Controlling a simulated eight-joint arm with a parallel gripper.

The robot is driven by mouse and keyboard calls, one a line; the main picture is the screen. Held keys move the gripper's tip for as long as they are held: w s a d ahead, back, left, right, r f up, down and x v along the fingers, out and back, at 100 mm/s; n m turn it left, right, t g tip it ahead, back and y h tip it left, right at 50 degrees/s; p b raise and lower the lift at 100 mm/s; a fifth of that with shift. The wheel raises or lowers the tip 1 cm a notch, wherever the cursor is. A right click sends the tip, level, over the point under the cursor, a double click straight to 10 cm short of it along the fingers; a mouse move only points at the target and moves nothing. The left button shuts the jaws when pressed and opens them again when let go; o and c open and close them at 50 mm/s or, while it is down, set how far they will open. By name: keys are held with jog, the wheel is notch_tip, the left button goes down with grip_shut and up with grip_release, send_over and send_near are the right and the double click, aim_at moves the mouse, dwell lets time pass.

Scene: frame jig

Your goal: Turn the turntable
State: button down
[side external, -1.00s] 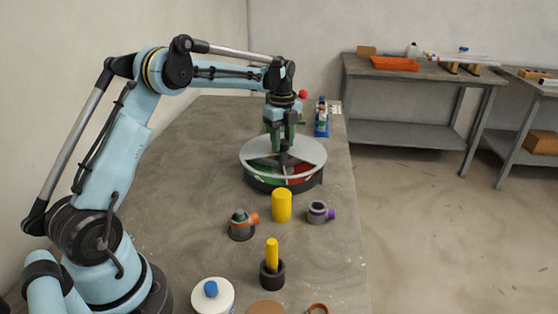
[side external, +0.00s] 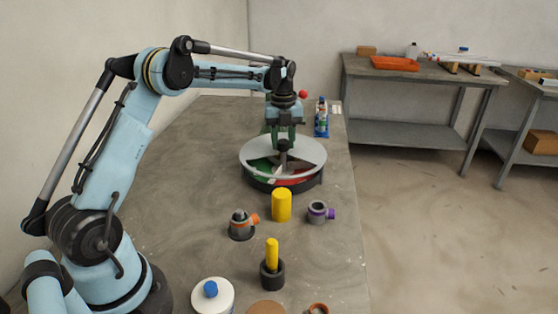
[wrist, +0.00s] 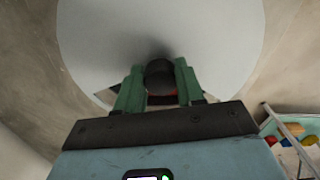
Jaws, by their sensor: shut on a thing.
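The turntable (side external: 256,150) is a round disc with a pale grey top and a dark base, standing on the grey bench. Openings in its top show green, red and white parts inside. A dark knob (wrist: 160,76) stands up at its centre. My gripper (side external: 284,143) is above the middle of the turntable, pointing down. In the wrist view, its green fingers are shut on the knob from both sides. The pale top fills the upper middle of that view. The fingers hide part of the knob and the openings near it.
A yellow cylinder (side external: 281,206) stands in front of the turntable. Nearer are a grey fitting with an orange part (side external: 241,225), one with a purple part (side external: 318,212), and a yellow peg (side external: 272,252) in a dark holder. A blue item (side external: 321,122) stands behind, right.

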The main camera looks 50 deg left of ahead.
jog(key=shift+w+f+m, duration=0.1)
jog(key=shift+m, duration=2.8)
jog(key=c, duration=0.7)
grip_release()
notch_tip(320, 180, up, 12)
jog(key=shift+c, duration=0.3)
